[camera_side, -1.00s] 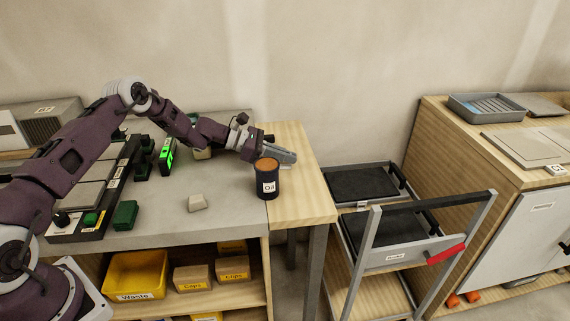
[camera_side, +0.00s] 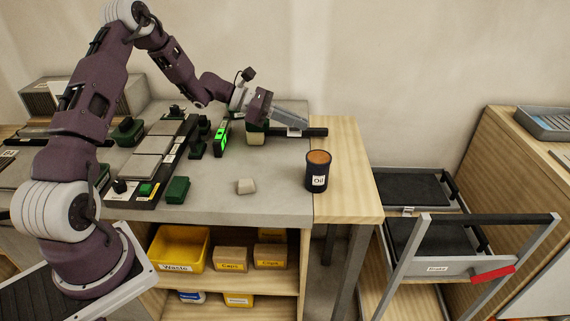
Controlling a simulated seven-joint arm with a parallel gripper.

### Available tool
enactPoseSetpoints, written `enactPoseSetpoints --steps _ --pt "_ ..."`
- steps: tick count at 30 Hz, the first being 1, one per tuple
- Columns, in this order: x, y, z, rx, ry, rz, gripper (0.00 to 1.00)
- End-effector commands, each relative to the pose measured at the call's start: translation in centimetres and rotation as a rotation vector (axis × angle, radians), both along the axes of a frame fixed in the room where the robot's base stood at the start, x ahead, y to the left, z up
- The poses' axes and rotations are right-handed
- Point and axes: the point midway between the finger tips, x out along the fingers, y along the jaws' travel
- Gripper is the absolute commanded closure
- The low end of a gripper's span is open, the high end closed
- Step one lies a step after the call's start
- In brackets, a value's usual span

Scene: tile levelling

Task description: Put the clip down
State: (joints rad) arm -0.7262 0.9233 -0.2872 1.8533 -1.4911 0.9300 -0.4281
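My gripper (camera_side: 298,117), with a dark body and long grey fingers, points right above the back right of the grey worktop (camera_side: 270,195). The fingers look close together, but I cannot tell whether they are shut or hold anything. I cannot make out a clip for certain at this size. A dark bar (camera_side: 315,132) with a white label shows just below the fingers at the back edge; I cannot tell whether they touch it. A small beige block (camera_side: 246,186) lies on the worktop, apart from the gripper.
A lit green device (camera_side: 222,137), dark green blocks (camera_side: 177,190) and grey tiles (camera_side: 147,168) crowd the left. A yellow Waste bin (camera_side: 180,250) sits below. The front right worktop is clear.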

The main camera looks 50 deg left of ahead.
Motion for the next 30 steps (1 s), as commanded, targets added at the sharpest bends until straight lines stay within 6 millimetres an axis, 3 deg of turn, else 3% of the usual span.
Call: enactPoseSetpoints --steps 3,7,12,19,30 --pt "-3.5 1.6 0.2 0.000 0.001 0.039 1.00" --pt "-5.1 2.1 -0.9 -0.003 0.002 0.055 1.00" --pt "-5.1 2.0 -4.9 -0.003 0.002 0.055 1.00" --pt "-5.1 2.1 -9.0 -0.002 0.001 0.056 1.00" --pt "-5.0 2.1 -10.0 0.001 -0.001 0.055 1.00"
